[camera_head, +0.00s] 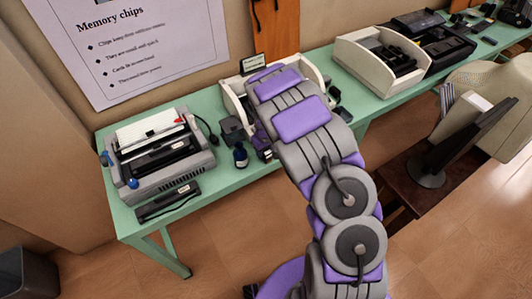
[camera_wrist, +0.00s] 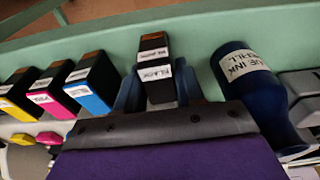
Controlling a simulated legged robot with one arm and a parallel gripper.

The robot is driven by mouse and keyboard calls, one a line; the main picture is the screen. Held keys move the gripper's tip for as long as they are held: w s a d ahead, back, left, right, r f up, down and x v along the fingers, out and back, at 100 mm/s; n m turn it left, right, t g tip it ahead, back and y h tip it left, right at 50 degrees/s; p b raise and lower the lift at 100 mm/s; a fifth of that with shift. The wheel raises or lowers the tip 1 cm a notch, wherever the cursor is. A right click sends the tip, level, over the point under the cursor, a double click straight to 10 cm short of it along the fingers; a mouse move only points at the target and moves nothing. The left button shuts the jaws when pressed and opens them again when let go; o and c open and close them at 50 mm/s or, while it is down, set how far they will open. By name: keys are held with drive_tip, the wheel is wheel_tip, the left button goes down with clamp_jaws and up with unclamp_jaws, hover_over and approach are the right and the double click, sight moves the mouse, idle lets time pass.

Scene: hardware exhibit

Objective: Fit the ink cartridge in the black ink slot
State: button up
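In the wrist view a black ink cartridge (camera_wrist: 154,70) with white labels and a brown top stands between the two blue fingers of my gripper (camera_wrist: 157,92). The fingers flank it closely; whether they press on it I cannot tell. Its lower end is hidden by the gripper's grey and purple body. In the head view my arm hides the gripper and the cartridge. A cream-coloured open machine (camera_head: 231,97) shows partly behind my arm. I cannot make out the black ink slot in either view.
Cyan (camera_wrist: 92,84), magenta (camera_wrist: 57,90) and yellow (camera_wrist: 16,95) cartridges stand left of the fingers. A dark blue ink refill bottle (camera_wrist: 247,95) is close on the right. The green table (camera_head: 222,178) also holds a grey binding machine (camera_head: 157,150) at left.

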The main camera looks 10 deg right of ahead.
drive_tip(key=shift+a, duration=0.45)
drive_tip(key=shift+c, duration=1.4)
drive_tip(key=shift+d, duration=0.25)
drive_tip(key=shift+c, duration=0.9)
drive_tip(key=shift+d+r, duration=0.1)
drive_tip(key=shift+d, duration=1)
drive_tip(key=shift+c, duration=0.9)
drive_tip(key=shift+a+r, duration=0.15)
drive_tip(key=shift+a, duration=0.1)
drive_tip(key=a+r, duration=0.1)
drive_tip(key=a+r+p, duration=0.1)
drive_tip(key=r, duration=0.1)
drive_tip(key=shift+s+r, duration=0.1)
drive_tip(key=shift+r, duration=0.05)
drive_tip(key=s, duration=0.5)
drive_tip(key=shift+s+d+r+p, duration=0.1)
drive_tip(key=shift+r+p, duration=0.1)
drive_tip(key=shift+p, duration=0.2)
drive_tip(key=s+a, duration=0.4)
drive_tip(key=s, duration=0.5)
wheel_tip(320, 180, up, 16)
drive_tip(key=m+p, duration=0.1)
drive_tip(key=m, duration=0.3)
hover_over(266, 155)
drive_tip(key=s, duration=0.3)
drive_tip(key=shift+d+f, duration=0.1)
drive_tip(key=shift+f, duration=0.1)
